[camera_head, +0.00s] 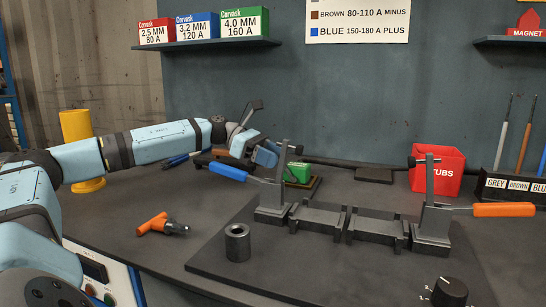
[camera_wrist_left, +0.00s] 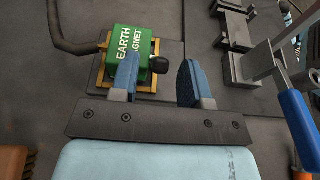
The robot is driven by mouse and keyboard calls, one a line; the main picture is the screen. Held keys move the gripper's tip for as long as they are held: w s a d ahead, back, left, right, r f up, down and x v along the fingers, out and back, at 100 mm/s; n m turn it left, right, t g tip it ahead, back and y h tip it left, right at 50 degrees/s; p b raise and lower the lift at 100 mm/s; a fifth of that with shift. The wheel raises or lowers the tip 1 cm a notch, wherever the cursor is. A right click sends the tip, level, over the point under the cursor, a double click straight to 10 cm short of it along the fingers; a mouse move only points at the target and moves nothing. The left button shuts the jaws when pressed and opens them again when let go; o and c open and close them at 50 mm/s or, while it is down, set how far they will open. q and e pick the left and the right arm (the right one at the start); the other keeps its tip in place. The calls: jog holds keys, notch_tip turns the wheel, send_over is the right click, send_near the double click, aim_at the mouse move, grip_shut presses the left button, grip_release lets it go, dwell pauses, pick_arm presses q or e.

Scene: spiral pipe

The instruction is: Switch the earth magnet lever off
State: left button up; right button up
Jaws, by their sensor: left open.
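The earth magnet (camera_wrist_left: 138,42) is a green box with white lettering on a wooden-edged plate, at the top left of the left wrist view. In the head view its green body (camera_head: 299,172) shows partly behind the fixture. Its lever, with a round black knob (camera_wrist_left: 159,65), sticks out from the box's right side. My left gripper (camera_wrist_left: 158,72) is open above the magnet. The knob appears between the fingers, nearer the left one, which covers part of the box. I cannot tell whether they touch. In the head view my left gripper (camera_head: 266,156) is just left of the magnet.
A clamp fixture with a blue handle (camera_head: 231,173) and an orange handle (camera_head: 503,210) stands right of my left gripper. A black cable (camera_wrist_left: 65,40) runs beside the magnet. A metal pipe piece (camera_head: 237,243) and an orange tool (camera_head: 160,224) are at the front.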

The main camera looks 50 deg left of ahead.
pick_arm(q)
jog(key=p+v, duration=0.2)
jog(key=v, duration=1.1)
jog(key=shift+s+a, duration=0.2)
jog(key=shift+a, duration=0.1)
pick_arm(e)
jog(key=shift+s+a+f+m+g, duration=0.1)
jog(key=shift+s+a+m+g, duration=0.25)
jog(key=shift+s+m, duration=0.25)
pick_arm(q)
jog(key=shift+r, duration=0.1)
pick_arm(e)
jog(key=shift+w, duration=0.1)
